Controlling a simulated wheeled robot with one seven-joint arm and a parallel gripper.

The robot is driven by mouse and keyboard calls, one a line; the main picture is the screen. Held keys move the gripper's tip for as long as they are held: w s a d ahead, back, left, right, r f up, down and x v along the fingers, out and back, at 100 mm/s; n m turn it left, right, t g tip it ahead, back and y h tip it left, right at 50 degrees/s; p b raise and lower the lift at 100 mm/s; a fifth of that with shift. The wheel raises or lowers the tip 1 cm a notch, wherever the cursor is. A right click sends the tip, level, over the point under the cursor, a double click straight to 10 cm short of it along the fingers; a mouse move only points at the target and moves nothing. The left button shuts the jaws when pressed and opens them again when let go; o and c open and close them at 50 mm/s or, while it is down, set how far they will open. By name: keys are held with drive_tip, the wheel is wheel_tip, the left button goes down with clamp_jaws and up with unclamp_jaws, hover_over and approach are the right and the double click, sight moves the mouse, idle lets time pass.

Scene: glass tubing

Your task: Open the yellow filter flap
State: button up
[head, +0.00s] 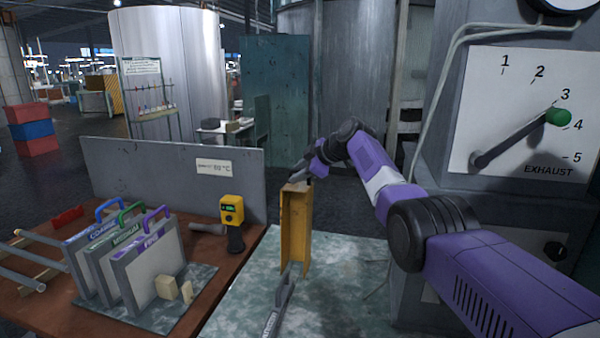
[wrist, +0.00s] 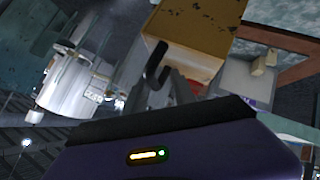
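The yellow filter flap (head: 296,232) shows in the head view as a tall, upright yellow piece with raised side edges, at the back of a mottled grey-green surface. My gripper (head: 301,178) is at its top end, with the purple arm reaching in from the right. In the wrist view the worn yellow piece (wrist: 205,28) fills the upper middle. My gripper's grey fingers (wrist: 168,84) are just below it, close to a dark curved bar (wrist: 157,62) at its edge. I cannot tell whether the fingers touch or grip the bar.
A grey panel (head: 150,180) stands behind. A grey handle (head: 279,305) is in front. The exhaust dial cabinet (head: 525,115) is at right.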

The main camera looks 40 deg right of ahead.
drive_tip(key=shift+s, duration=0.15)
drive_tip(key=shift+v, duration=0.9)
drive_tip(key=b+v, duration=0.1)
drive_tip(key=v, duration=0.4)
drive_tip(key=shift+s+r+b, duration=0.3)
drive_tip(key=shift+b, duration=0.05)
drive_tip(key=shift+d, duration=0.1)
